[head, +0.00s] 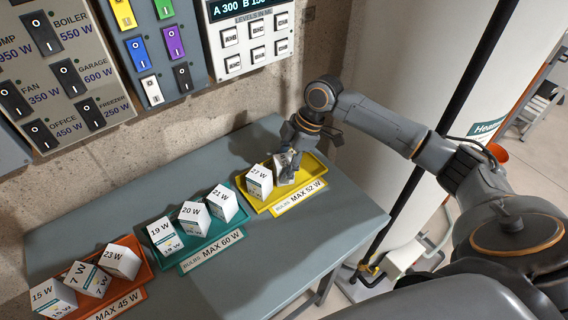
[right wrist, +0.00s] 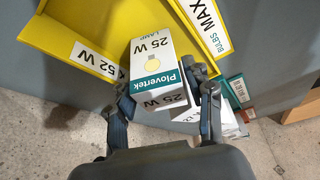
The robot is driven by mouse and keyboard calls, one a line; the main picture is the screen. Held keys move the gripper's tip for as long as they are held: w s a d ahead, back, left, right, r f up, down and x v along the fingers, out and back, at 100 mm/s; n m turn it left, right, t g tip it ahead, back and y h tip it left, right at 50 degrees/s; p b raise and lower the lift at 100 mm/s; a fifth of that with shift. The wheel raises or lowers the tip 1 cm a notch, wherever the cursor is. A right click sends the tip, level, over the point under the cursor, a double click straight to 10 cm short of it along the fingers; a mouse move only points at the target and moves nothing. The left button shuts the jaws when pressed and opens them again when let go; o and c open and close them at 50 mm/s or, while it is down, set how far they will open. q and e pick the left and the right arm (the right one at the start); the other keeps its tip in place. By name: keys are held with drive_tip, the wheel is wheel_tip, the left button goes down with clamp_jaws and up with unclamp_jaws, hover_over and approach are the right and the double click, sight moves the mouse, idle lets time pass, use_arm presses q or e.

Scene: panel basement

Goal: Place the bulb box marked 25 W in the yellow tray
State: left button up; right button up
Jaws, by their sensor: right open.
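The bulb box marked 25 W (right wrist: 155,68), white with a teal band, shows between the fingers of my right gripper (right wrist: 168,100) in the right wrist view. In the head view the right gripper (head: 288,158) is over the right part of the yellow tray (head: 313,158), with a white box (head: 285,172) partly hidden under it. The fingers are open on either side of the 25 W box; contact with the tray floor is hidden. A 27 W box (head: 259,181) stands in the tray to the left. My left gripper is out of view.
The green tray (head: 173,257), marked MAX 60 W, holds boxes of 19, 20 and 21 W. The orange tray (head: 142,272), marked MAX 45 W, holds boxes of 15, 7 and 23 W. Switch panels (head: 65,65) hang on the wall behind. The bench (head: 265,275) is bare in front.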

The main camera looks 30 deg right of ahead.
drive_tip(key=b+v, duration=0.1)
drive_tip(key=v, duration=1.1)
drive_tip(key=shift+r, duration=0.15)
